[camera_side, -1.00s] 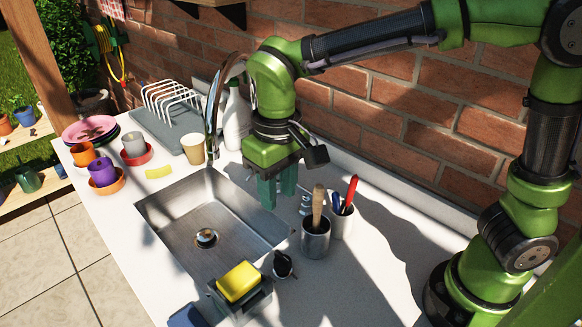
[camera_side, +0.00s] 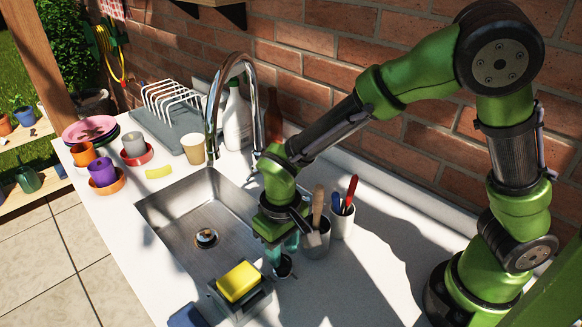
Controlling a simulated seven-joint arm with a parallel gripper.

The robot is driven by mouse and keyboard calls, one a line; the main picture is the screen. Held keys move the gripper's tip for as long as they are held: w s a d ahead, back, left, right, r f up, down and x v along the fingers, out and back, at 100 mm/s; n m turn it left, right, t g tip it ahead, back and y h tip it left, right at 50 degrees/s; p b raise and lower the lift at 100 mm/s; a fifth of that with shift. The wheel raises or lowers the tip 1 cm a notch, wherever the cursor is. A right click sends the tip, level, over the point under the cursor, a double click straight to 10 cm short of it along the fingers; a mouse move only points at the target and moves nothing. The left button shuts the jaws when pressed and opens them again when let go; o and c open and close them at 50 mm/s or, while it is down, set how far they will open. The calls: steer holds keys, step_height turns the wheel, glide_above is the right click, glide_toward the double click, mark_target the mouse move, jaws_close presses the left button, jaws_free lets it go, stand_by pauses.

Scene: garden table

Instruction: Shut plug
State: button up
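The sink drain (camera_side: 206,238) is a round metal fitting with a dark centre in the floor of the steel sink (camera_side: 178,220). I cannot tell from here whether its plug is raised or seated. A small dark round piece (camera_side: 284,270) with a pale edge is on the counter at the right of the sink, perhaps a plug or plug control. My gripper (camera_side: 283,252) points down just above or beside this piece. Its two teal fingers are apart, with nothing visible held between them. The fingertips partly cover the piece, and contact cannot be made out.
A grey holder (camera_side: 240,303) with a yellow sponge (camera_side: 238,281) stands close in front of my gripper. A metal cup of utensils (camera_side: 316,241) and a white cup (camera_side: 342,223) stand close to the right. The tap (camera_side: 212,110) rises behind the sink.

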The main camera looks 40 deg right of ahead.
steer(key=shift+f, duration=0.45)
jaws_close()
